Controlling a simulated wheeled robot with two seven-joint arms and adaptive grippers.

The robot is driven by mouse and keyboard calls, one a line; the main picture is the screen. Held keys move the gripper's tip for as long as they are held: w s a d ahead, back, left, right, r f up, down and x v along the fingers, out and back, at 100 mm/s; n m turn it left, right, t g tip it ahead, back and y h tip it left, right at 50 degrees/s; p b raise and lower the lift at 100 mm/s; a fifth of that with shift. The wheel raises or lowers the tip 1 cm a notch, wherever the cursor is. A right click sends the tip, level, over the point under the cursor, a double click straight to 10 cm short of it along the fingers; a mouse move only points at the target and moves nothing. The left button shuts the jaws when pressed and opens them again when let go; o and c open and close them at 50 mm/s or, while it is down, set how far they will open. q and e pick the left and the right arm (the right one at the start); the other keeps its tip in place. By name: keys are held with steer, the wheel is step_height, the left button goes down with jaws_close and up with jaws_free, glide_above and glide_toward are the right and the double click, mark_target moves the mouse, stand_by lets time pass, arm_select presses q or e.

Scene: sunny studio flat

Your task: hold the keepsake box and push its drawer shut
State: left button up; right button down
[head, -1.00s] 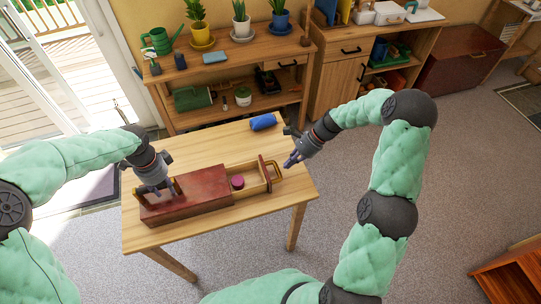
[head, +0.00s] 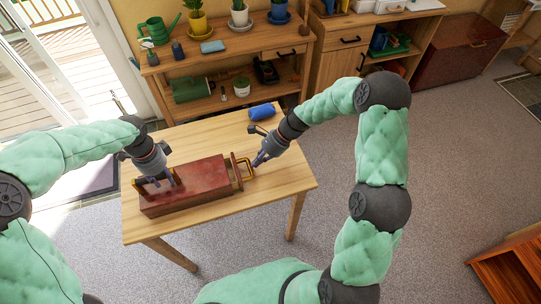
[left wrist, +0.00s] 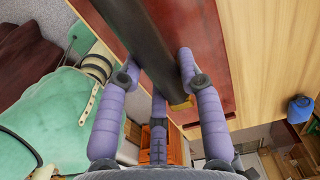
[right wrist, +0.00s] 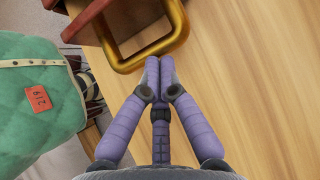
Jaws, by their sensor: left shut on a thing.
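The dark red keepsake box (head: 205,188) lies lengthwise on the small wooden table. Its drawer (head: 236,176) at the right end stands out only a little, with a narrow gap. The drawer's brass handle (head: 248,170) also shows in the right wrist view (right wrist: 128,64). My left gripper (head: 163,183) is shut on the box's dark raised bar (left wrist: 150,40) near the left end; its fingers lie on either side of it. My right gripper (head: 256,161) has its fingers together, with its tips (right wrist: 159,64) right at the handle's outer bar. Whether they touch is unclear.
The table (head: 225,214) is bare in front of the box. A wooden shelf (head: 235,50) with plants and a green watering can (head: 153,30) stands behind.

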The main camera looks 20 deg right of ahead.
steer(key=shift+s+a+f, duration=0.1)
steer(key=shift+a, duration=0.65)
steer(key=shift+s+a+f, duration=0.1)
steer(key=shift+a, duration=0.6)
steer(key=d, duration=0.2)
steer(key=d+r, duration=0.1)
steer(key=d, duration=0.1)
steer(key=shift+w+d, duration=0.15)
steer(key=v, duration=1)
arm_select(q)
steer(key=o, duration=1.1)
steer(key=shift+o, duration=0.2)
steer(key=shift+r, duration=0.1)
